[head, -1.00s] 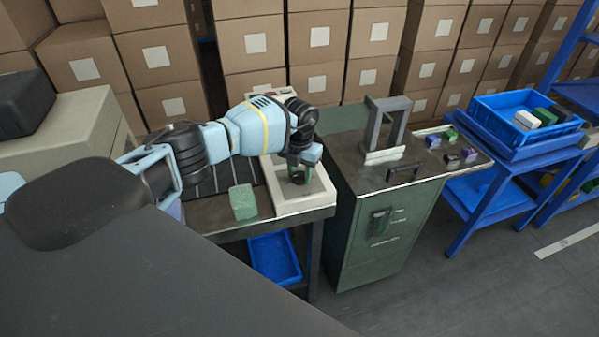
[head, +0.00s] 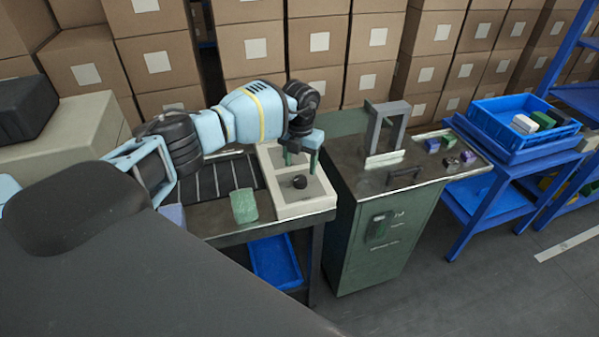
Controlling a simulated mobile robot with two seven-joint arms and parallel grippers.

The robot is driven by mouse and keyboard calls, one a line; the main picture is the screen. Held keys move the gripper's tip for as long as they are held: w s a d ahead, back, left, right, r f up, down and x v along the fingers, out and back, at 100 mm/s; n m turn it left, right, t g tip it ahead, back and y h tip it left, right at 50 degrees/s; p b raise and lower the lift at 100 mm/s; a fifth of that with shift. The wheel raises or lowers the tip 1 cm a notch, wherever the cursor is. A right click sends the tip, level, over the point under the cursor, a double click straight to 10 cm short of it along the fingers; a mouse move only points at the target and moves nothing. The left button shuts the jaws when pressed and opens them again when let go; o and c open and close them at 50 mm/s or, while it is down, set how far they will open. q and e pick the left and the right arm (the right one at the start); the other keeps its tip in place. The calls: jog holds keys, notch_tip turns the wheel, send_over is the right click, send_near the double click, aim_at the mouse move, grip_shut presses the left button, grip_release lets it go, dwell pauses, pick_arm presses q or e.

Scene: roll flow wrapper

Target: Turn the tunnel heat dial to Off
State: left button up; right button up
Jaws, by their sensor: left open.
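A black round knob (head: 299,182), which looks like the dial, sits on a pale control panel (head: 306,208) at the end of the roller table. Its pointer and markings are too small to read. My left gripper (head: 300,160) is open, with its fingers pointing down just above and behind the knob. The fingers look empty, and the knob shows clear of them. My right gripper is not in view.
A green block (head: 244,206) lies left of the panel. A green cabinet (head: 368,254) with a grey upright frame (head: 397,127) stands to the right. A blue bin (head: 274,262) sits below, and stacked cartons (head: 322,88) line the back.

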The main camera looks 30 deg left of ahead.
pick_arm(q)
jog(key=shift+r, duration=1.1)
